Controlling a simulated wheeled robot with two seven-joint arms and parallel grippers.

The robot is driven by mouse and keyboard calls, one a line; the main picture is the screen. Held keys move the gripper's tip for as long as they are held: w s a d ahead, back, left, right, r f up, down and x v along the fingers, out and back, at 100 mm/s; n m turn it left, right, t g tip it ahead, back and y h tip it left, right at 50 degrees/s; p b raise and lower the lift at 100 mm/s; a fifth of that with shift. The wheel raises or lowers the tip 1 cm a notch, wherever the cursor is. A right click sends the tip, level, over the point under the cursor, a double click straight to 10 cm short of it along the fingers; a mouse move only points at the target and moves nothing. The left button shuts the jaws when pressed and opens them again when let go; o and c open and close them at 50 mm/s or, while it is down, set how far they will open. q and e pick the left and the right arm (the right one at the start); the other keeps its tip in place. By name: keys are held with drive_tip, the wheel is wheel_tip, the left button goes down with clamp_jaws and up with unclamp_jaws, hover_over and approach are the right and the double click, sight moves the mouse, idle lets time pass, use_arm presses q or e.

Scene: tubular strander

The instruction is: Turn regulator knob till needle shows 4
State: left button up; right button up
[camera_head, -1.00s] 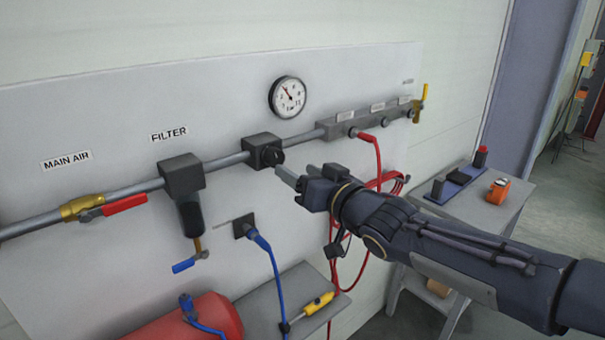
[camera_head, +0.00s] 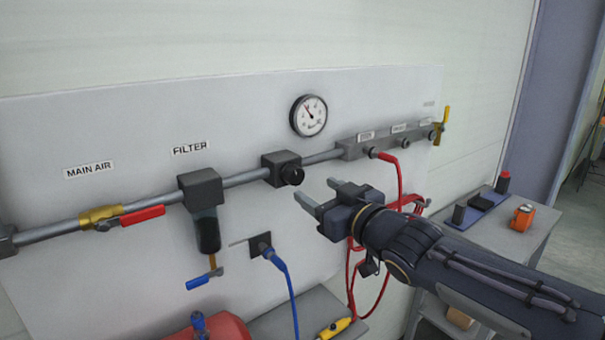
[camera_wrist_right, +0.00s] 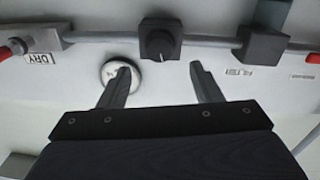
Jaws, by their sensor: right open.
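The regulator knob (camera_head: 292,174) is a black round knob on the front of a dark block (camera_head: 279,160) on the grey pipe. The gauge (camera_head: 308,116) is a white dial with a dark rim on the panel above; its needle points to the upper left, and its numbers are too small to read. My right gripper (camera_head: 317,192) is open and empty, just right of the knob and apart from it. In the right wrist view the knob (camera_wrist_right: 160,46) lies beyond and between the open fingers, and a finger partly covers the gauge (camera_wrist_right: 108,72). My left gripper is not in view.
A filter (camera_head: 207,228) and a red-handled main air valve (camera_head: 142,215) sit left along the pipe. A manifold (camera_head: 365,148) with a red hose (camera_head: 398,172) is at the right. A blue hose (camera_head: 287,283) hangs below. A small table (camera_head: 500,232) stands right.

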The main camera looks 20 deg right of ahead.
drive_tip(key=b+x, duration=0.1)
drive_tip(key=x, duration=0.6)
drive_tip(key=shift+w+a, duration=0.15)
drive_tip(key=shift+w, duration=0.1)
drive_tip(key=c, duration=1)
drive_tip(key=shift+m, duration=0.5)
drive_tip(key=o, duration=1)
drive_tip(key=p, duration=0.2)
approach(297, 177)
drive_tip(key=shift+w+a, duration=0.1)
drive_tip(key=shift+w, duration=0.55)
idle(0.8)
